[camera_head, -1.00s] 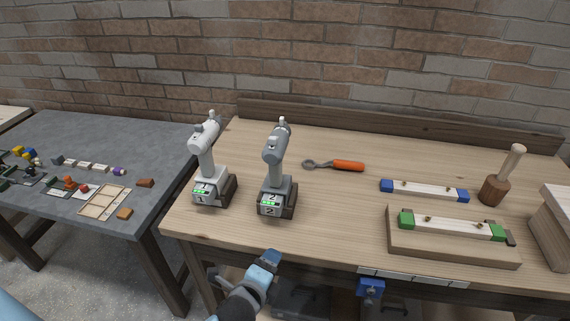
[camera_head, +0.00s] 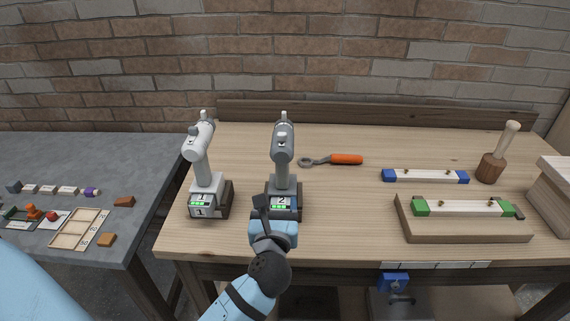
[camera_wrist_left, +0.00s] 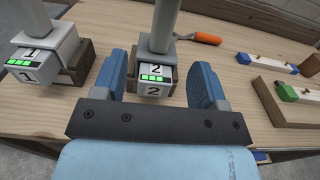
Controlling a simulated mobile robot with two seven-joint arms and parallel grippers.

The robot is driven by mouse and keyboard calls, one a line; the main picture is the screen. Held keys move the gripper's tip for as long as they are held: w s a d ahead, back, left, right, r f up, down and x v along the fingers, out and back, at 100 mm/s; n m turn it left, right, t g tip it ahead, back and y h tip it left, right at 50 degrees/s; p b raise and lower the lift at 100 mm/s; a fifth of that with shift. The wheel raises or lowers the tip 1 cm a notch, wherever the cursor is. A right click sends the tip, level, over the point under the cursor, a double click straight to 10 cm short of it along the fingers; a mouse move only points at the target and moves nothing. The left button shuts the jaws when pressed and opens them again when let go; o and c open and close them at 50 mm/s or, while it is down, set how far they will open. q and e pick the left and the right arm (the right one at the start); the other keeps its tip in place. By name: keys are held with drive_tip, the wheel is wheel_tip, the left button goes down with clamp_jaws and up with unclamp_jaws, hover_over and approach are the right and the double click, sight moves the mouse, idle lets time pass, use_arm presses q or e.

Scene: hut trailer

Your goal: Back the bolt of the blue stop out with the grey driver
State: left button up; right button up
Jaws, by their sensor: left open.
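The grey driver (camera_head: 283,155), marked 2, stands upright in its dark holder on the wooden bench, with green lights on its base. My left gripper (camera_head: 270,212) is at the bench's front, just before that base. In the left wrist view the open blue fingers (camera_wrist_left: 160,78) have the grey driver's base (camera_wrist_left: 153,82) between and just beyond them; contact cannot be told. A blue block (camera_head: 393,281) with a bolt-like part is below the bench's front edge. A white bar with blue ends (camera_head: 425,176) and bolts lies at the right. My right gripper is not in view.
A white driver (camera_head: 203,160), marked 1, stands close at left. An orange-handled ring tool (camera_head: 345,159) lies behind right. A green-ended bar (camera_head: 463,208) on a wooden block and a mallet (camera_head: 491,166) are farther right. The bench between is clear.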

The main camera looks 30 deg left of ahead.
sight(282, 172)
use_arm(q)
drive_tip(key=x, duration=0.8)
drive_tip(key=shift+w+p, duration=0.2)
drive_tip(key=shift+p, duration=0.2)
drive_tip(key=x, duration=0.5)
drive_tip(key=shift+w+d, duration=0.1)
drive_tip(key=shift+w, duration=0.15)
clamp_jaws()
drive_tip(key=shift+r, duration=0.15)
